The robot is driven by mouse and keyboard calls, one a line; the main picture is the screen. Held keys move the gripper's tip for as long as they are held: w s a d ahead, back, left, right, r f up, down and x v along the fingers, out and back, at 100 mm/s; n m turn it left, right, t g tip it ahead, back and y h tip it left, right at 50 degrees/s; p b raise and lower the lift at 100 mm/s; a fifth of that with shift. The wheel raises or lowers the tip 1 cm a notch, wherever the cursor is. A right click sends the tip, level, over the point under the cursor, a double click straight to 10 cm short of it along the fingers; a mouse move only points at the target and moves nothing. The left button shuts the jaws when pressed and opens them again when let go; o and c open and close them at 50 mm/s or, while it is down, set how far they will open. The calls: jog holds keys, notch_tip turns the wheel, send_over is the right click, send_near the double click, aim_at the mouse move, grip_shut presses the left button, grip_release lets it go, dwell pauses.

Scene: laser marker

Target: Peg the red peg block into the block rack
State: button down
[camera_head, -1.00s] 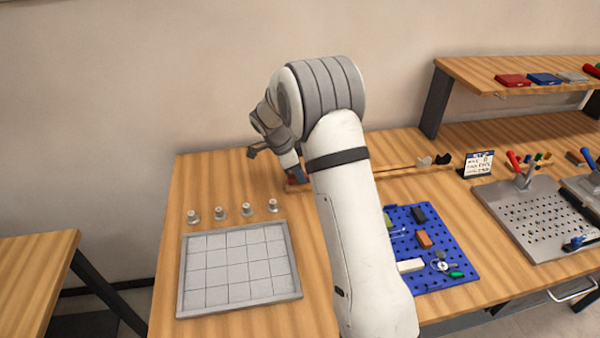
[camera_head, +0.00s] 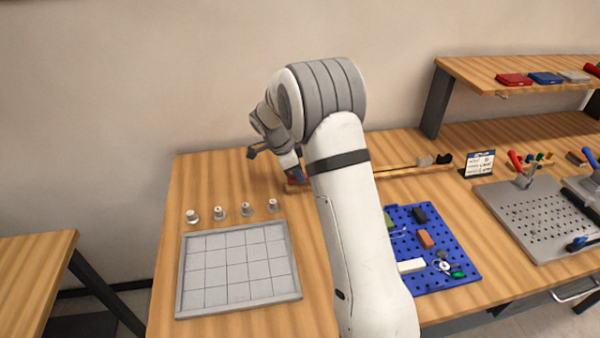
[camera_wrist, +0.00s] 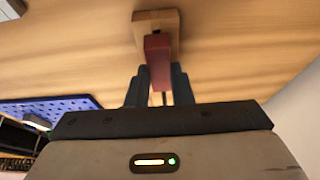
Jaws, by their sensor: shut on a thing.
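The red peg block (camera_wrist: 157,62) is held between the two dark fingers of my gripper (camera_wrist: 158,88) in the wrist view. The block rack (camera_head: 405,171) is a long, narrow wooden strip on the table behind the blue board. Its near end (camera_wrist: 155,20) shows in the wrist view just beyond the red block. The block overlaps that end in the picture; I cannot tell whether its peg is in a hole. In the head view my gripper (camera_head: 295,172) is low over the rack's left end, and my arm hides the rack's middle part.
A grey gridded tray (camera_head: 180,275) lies at the front left, with several small metal pegs (camera_head: 219,211) behind it. A blue pegboard (camera_head: 455,240) with small parts is right of my arm. A small sign (camera_head: 479,163) stands near the rack's right end. The back left tabletop is clear.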

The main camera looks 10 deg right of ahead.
jog(key=shift+f+b, duration=0.35)
jog(key=shift+b, duration=0.1)
jog(key=c, duration=1.2)
grip_release()
jog(key=v, duration=0.7)
jog(key=shift+a+b, duration=0.1)
jog(key=shift+b, duration=0.3)
jog(key=shift+a+r, duration=0.1)
jog(key=shift+r, duration=0.25)
